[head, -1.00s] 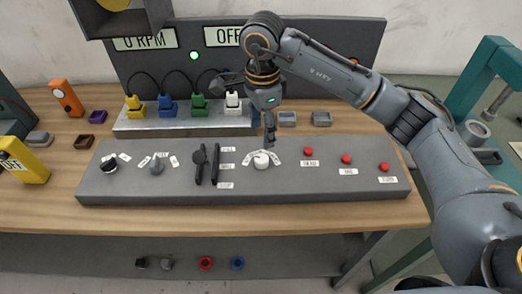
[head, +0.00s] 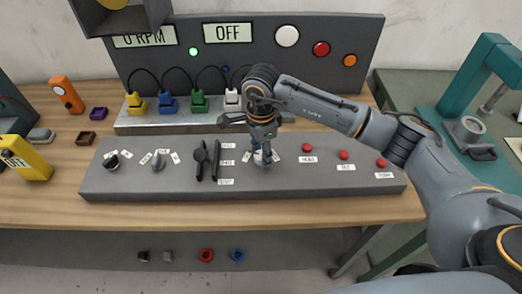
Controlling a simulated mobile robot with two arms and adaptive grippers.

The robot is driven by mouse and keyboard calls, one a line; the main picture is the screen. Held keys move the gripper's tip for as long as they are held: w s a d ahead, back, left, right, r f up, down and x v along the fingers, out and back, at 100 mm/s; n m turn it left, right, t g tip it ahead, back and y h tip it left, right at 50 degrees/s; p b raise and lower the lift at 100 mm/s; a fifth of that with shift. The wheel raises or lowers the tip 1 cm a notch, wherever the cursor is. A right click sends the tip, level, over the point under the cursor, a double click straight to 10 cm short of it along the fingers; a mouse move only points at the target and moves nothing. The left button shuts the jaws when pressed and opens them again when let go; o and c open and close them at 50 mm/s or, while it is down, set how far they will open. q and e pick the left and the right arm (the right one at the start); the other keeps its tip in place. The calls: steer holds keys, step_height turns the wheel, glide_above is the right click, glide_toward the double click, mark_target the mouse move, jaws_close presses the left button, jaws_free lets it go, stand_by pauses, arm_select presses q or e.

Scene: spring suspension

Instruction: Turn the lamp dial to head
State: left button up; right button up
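The lamp dial (head: 259,158) appears to be the white knob on the sloped grey console, with small white labels fanned around it. Only part of it shows, because my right gripper (head: 264,160) reaches down over it from behind. The fingers are at the dial; whether they touch or close on it is hidden. The dial's pointer direction cannot be read. My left gripper is not in view.
The console (head: 130,190) also carries a black knob (head: 111,162), a grey knob (head: 158,162), levers (head: 200,160) and red buttons (head: 307,147). Behind it, coloured plugs stand on a metal strip (head: 150,129). The back panel has an OFF display (head: 228,33) and white, red and orange lamps.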

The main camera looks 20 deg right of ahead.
steer(key=c, duration=0.7)
steer(key=m+b, duration=0.3)
steer(key=shift+f+m, duration=0.15)
steer(key=shift+m, duration=0.15)
steer(key=m+b, duration=0.2)
steer(key=m, duration=0.1)
steer(key=shift+m+b, duration=0.6)
steer(key=shift+m, duration=0.5)
